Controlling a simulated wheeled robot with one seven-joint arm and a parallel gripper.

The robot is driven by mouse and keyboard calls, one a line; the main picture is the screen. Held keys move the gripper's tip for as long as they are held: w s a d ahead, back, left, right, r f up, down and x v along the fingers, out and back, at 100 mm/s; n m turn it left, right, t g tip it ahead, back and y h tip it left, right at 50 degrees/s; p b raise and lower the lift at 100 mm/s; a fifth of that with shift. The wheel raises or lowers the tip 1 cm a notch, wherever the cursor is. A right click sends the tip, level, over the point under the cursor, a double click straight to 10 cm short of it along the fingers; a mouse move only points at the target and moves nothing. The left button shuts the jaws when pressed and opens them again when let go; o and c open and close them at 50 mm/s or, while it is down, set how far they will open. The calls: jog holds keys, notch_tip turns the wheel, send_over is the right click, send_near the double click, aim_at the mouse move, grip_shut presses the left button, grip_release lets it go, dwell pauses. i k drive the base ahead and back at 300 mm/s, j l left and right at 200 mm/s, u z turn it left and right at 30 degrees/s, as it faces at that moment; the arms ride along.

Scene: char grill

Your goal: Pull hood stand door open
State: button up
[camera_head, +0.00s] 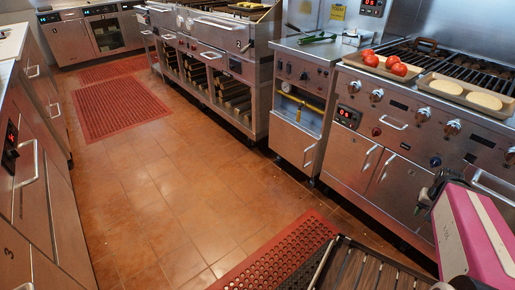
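I cannot tell for certain which door is the hood stand door. A narrow steel cabinet (302,64) stands in the middle right, with a closed lower door (290,138) and a small handle (310,154) at its right side. To its right, the char grill unit (400,110) has two closed doors (352,160) with upright handles side by side. My pink arm link (470,235) is at the lower right. A dark part of my gripper (434,190) shows beside it, in front of the grill unit. Its fingers are not clear, and I see nothing held.
Trays with tomatoes (391,66) and pale patties (466,92) rest on the grill unit. A yellow pipe (308,102) shows above the narrow cabinet's door. Left counters (45,180) have protruding handles. The tiled floor (170,190) between is clear, with red mats (118,106).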

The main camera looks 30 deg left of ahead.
aim_at(297, 145)
jog(key=u, duration=1.35)
jog(key=i+z, duration=0.45)
jog(key=z, duration=0.2)
